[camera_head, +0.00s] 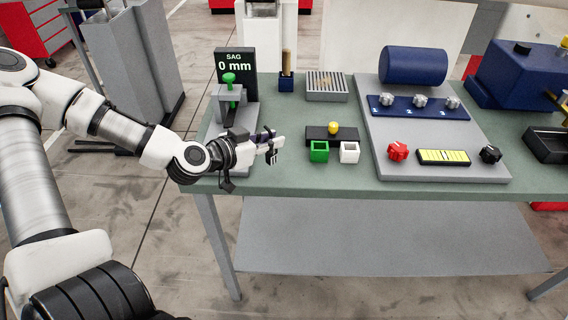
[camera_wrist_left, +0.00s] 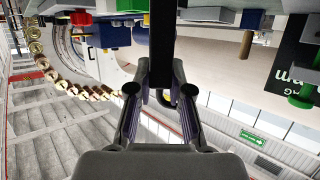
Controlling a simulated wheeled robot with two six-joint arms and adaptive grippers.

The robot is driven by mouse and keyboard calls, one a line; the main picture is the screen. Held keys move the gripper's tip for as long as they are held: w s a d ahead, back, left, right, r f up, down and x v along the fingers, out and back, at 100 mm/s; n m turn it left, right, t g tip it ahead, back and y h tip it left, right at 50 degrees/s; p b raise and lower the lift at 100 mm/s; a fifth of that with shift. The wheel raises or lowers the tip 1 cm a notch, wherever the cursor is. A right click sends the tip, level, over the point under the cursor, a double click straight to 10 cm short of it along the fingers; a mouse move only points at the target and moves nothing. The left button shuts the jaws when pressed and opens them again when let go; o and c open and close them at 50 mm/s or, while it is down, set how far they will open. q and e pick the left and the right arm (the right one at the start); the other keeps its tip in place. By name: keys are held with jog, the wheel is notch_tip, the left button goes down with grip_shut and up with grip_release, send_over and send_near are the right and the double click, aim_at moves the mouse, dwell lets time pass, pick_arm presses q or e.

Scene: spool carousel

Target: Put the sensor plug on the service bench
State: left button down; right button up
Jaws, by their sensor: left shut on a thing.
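My left gripper (camera_head: 270,147) reaches in from the left, over the front left corner of the green-topped service bench (camera_head: 330,178). It is shut on a slim black thing (camera_head: 271,156), which looks like the sensor plug, though its shape is mostly hidden. In the left wrist view the two fingers (camera_wrist_left: 160,95) close on a long black piece (camera_wrist_left: 160,45) that extends up the picture. I cannot tell whether the held thing touches the bench top. My right gripper is not in view.
A green clamp stand (camera_head: 229,95) and SAG display (camera_head: 236,70) stand behind the gripper. A black block with a yellow knob (camera_head: 333,128), a green box (camera_head: 319,151) and a white box (camera_head: 349,152) lie to the right. Bare bench top runs along the front edge.

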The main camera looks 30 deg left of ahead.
pick_arm(q)
jog(key=w+f, duration=0.1)
jog(key=w+d+f+b, duration=0.1)
jog(key=w+f, duration=0.1)
jog(key=shift+w+d+f+b, duration=0.2)
jog(key=shift+w+d+b, duration=0.1)
jog(key=shift+b, duration=0.1)
jog(key=shift+w+f, duration=0.1)
jog(key=shift+f, duration=0.15)
jog(key=c, duration=1.1)
grip_release()
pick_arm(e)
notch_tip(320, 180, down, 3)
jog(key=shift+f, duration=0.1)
